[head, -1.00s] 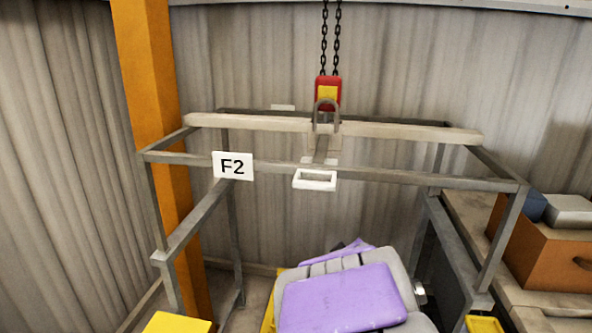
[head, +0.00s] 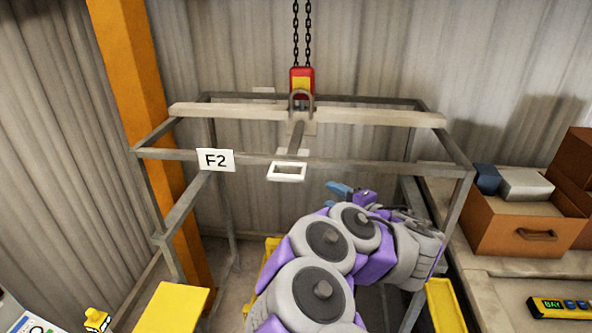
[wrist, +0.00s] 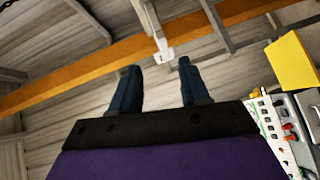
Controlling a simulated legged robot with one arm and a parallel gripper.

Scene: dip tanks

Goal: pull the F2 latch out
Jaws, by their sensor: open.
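The F2 latch has a white rectangular handle (head: 286,171) at the front rail of the grey frame. Its grey bar (head: 297,137) runs back to the pale lifting beam (head: 375,118). The white F2 sign (head: 215,160) is on the rail to the left. My gripper (head: 340,189) has blue fingers pointing left, to the right of the handle and a little lower in the picture, apart from it. In the wrist view my gripper (wrist: 158,72) is open and empty. A small white piece shows beyond the fingers there; I cannot tell if it is the handle.
The grey frame (head: 446,162) surrounds the beam, which hangs from a red and yellow chain hook (head: 302,84). An orange post (head: 140,110) stands left. A bench with an orange box (head: 520,230) is at right. A yellow panel (head: 172,307) is low left.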

